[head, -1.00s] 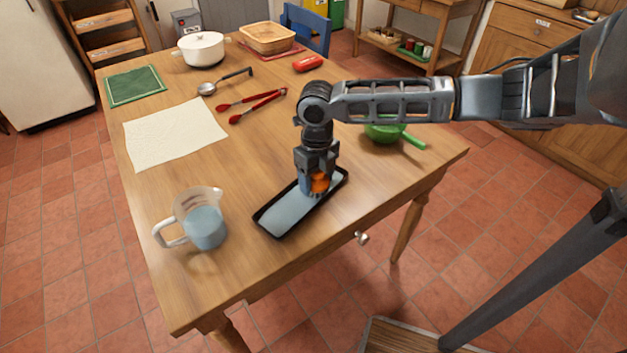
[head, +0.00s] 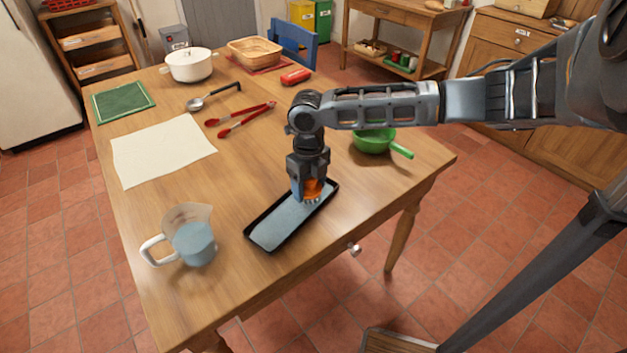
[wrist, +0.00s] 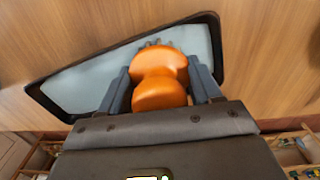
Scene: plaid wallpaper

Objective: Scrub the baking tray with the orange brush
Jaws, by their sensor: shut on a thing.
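The baking tray (head: 275,229) is a long dark-rimmed pan with a pale blue-grey inside, lying on the wooden table near its front edge. It also shows in the wrist view (wrist: 85,88). My gripper (head: 311,190) is over the tray's far right end, pointing down. It is shut on the orange brush (head: 314,187). In the wrist view the brush (wrist: 160,75) sits between the two fingers, with grey bristles at its far end over the tray's inside. I cannot tell whether the bristles touch the tray.
A measuring jug (head: 193,243) with bluish contents stands left of the tray. A green pan (head: 372,142) is right of my arm. A white cloth (head: 162,150), red tongs (head: 240,118), a ladle (head: 213,97) and a white pot (head: 190,66) lie farther back.

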